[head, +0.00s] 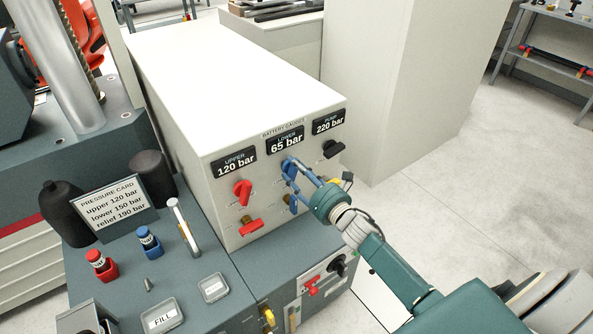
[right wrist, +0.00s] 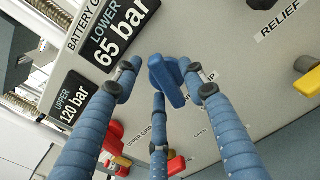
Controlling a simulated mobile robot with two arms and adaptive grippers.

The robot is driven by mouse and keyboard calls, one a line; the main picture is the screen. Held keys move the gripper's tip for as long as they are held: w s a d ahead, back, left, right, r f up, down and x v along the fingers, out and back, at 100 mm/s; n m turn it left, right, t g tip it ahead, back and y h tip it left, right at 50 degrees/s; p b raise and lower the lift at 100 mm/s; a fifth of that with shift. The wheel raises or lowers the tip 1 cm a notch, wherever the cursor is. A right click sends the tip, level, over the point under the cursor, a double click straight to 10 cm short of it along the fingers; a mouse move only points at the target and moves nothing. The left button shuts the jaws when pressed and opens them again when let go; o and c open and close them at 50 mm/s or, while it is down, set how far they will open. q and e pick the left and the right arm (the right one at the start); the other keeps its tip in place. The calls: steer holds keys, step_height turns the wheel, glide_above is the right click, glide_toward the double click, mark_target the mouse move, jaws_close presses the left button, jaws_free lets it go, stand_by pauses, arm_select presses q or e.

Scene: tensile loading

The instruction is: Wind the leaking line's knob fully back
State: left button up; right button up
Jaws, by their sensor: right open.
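The cabinet's front panel has a blue knob (head: 288,168) under the lower gauge (head: 286,143), which reads 65 bar. The blue knob also shows in the right wrist view (right wrist: 172,84). My right gripper (head: 297,180) is at the panel with its blue fingers spread around this knob. In the right wrist view the fingers (right wrist: 160,85) are open, with the knob between their tips; whether they touch it I cannot tell. A pressure card (head: 113,207) lists upper 120 bar, lower 150 bar, relief 190 bar. My left gripper is not in view.
Left of the blue knob are a red knob (head: 243,191) and a red lever (head: 251,226). A blue lever (head: 294,205) sits below it. A black knob (head: 334,150) is to the right, under the pump gauge (head: 328,122). Red and blue bottles stand on the bench.

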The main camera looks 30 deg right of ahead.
jaws_close()
